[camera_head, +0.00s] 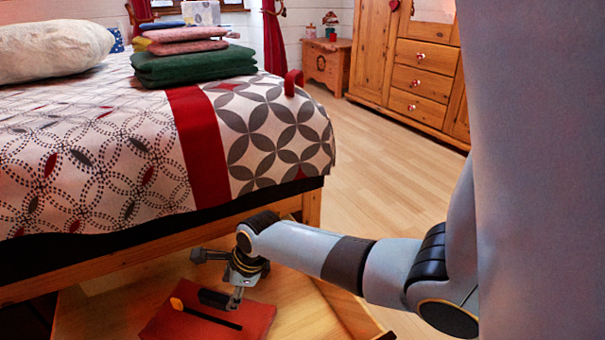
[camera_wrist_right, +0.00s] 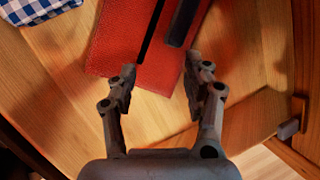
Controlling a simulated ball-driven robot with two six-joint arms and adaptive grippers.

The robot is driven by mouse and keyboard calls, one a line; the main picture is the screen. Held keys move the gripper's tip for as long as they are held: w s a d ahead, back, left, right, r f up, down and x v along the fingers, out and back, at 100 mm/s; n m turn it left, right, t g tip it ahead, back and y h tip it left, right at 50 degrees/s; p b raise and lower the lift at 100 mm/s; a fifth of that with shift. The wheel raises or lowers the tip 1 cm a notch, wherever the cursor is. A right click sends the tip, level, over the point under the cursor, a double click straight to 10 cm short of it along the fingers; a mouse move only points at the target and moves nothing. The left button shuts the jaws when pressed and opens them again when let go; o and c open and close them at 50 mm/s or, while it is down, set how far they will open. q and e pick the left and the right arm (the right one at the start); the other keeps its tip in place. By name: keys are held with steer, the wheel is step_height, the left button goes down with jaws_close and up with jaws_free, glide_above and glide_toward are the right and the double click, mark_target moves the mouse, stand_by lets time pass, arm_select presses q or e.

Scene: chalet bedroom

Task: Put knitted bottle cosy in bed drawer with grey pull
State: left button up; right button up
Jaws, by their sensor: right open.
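My right gripper (camera_head: 216,279) is open and empty, reaching down into an open wooden drawer (camera_head: 345,312) under the bed. In the right wrist view its two fingers (camera_wrist_right: 161,72) are apart, above the near edge of a flat red item (camera_wrist_right: 112,45). A small grey piece (camera_wrist_right: 288,129), possibly the drawer's pull, shows at the wood edge in the right wrist view. My left gripper is out of view.
Folded textiles (camera_head: 192,66) and a pillow (camera_head: 50,48) lie on the bed. Floor at right is clear.

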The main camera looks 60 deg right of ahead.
steer(key=s+a+r+n+t, duration=0.1)
steer(key=s+a+r+n, duration=0.1)
steer(key=s+n, duration=0.6)
steer(key=s+a+r+n, duration=0.2)
steer(key=s+n, duration=0.5)
steer(key=s, duration=0.1)
steer(key=s+a+r+n+t+h, duration=0.1)
steer(key=s+r+n, duration=0.7)
steer(key=n, duration=0.5)
step_height(320, 180, up, 3)
steer(key=shift+s+a+f+t, duration=0.2)
steer(key=shift+t, duration=0.2)
